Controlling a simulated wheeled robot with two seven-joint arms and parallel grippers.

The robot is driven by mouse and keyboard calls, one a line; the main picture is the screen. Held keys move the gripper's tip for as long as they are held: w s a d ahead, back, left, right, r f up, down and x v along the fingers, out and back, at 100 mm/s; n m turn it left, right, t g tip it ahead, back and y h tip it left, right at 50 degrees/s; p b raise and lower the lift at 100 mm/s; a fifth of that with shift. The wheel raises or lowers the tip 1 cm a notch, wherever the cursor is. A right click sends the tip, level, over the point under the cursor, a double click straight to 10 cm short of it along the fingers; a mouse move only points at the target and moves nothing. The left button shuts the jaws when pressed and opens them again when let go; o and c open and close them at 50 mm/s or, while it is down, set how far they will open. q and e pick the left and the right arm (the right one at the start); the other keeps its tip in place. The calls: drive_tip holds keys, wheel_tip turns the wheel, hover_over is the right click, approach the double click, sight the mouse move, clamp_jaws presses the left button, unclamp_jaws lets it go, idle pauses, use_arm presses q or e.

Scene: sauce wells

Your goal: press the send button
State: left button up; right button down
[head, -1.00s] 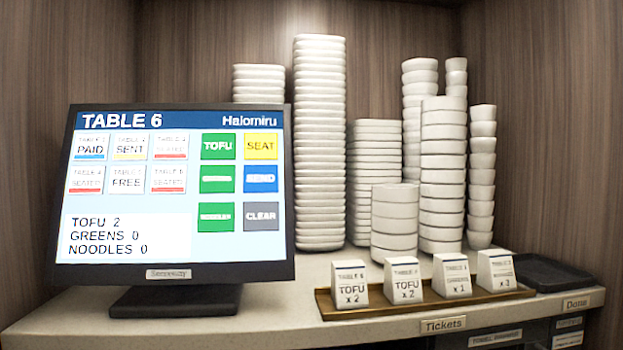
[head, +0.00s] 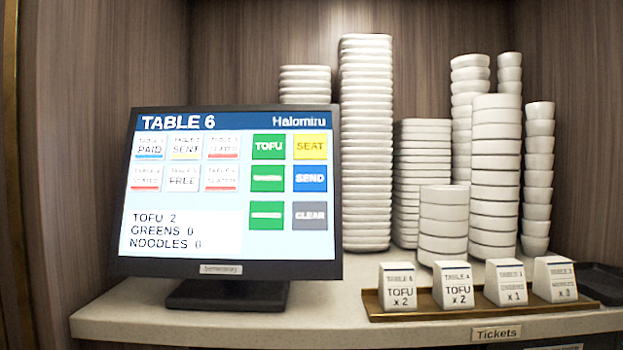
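The blue SEND button (head: 310,179) is on the right side of the touchscreen (head: 232,190), below the yellow SEAT button (head: 310,147) and above the grey CLEAR button (head: 310,215). The screen header reads TABLE 6 and Halomiru. The order box (head: 180,231) reads TOFU 2, GREENS 0, NOODLES 0. A green TOFU button (head: 268,147) is left of SEAT, with two more green buttons below it. Neither of my grippers shows in the head view.
The screen's black stand (head: 225,294) rests on a pale counter (head: 330,312). A brown tray (head: 455,314) with several ticket blocks is at the right. Stacks of white dishes (head: 366,140) stand behind. A dark tray (head: 598,282) is at the far right.

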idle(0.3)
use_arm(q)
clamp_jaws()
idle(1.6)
